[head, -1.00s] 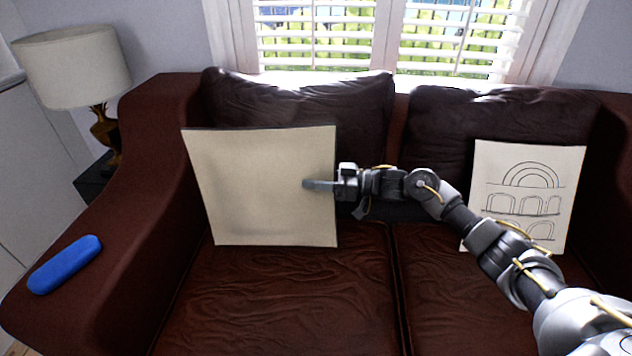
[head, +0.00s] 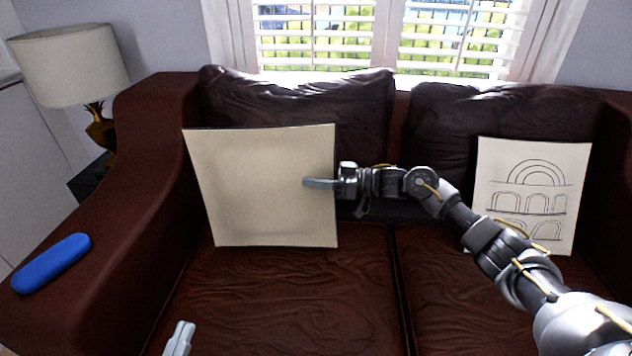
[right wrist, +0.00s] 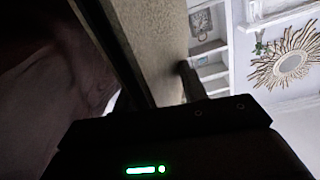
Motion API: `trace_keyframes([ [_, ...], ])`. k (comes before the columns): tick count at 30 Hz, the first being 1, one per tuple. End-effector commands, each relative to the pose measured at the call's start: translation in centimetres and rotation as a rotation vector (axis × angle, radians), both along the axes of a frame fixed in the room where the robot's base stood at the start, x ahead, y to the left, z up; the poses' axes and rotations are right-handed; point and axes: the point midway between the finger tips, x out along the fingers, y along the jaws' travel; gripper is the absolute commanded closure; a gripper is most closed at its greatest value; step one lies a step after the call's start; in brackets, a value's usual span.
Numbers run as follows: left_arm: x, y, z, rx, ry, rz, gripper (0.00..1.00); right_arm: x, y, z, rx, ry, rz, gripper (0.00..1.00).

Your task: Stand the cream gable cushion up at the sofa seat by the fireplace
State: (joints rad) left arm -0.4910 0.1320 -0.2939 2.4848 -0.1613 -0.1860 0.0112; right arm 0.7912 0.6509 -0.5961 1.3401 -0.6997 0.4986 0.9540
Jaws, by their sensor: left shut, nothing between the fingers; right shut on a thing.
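A square cream cushion (head: 265,190) stands upright before the left back cushion of the dark red leather sofa (head: 290,295), its plain face toward me. Any gable picture on its other face is hidden. My right gripper (head: 322,184) is shut on its right edge, one finger across the front. The right wrist view shows the cushion's edge (right wrist: 160,45) at the gripper. I cannot tell whether its lower edge touches the left seat (head: 270,275). My left gripper (head: 180,340) is shut and empty at the bottom of the head view, well below the cushion.
A cream cushion with drawn arches (head: 530,195) leans on the right seat back, partly behind my right arm. A blue case (head: 52,263) lies on the left armrest. A lamp (head: 72,70) stands behind that armrest. The seat fronts look clear. No fireplace is identifiable.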

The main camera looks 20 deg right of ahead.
Motion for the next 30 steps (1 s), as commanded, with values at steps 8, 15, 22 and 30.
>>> trace_keyframes([
  [8, -1.4, -0.3, 3.1, -0.123, -0.238, -0.033, 1.00, 0.6, -0.2, -1.2, 0.003, -0.003, -0.001, 0.94],
  [15, -1.9, 1.4, 5.0, -0.212, -0.413, 0.003, 1.00, 1.2, -0.5, -2.9, 0.002, -0.002, 0.000, 0.94],
  [22, -2.3, 2.1, 5.8, -0.246, -0.485, 0.018, 1.00, 1.4, -0.6, -3.5, 0.001, -0.002, 0.001, 0.94],
  [30, -2.4, 2.2, 5.8, -0.249, -0.490, 0.020, 1.00, 1.4, -0.5, -3.7, -0.002, 0.001, 0.000, 0.94],
])
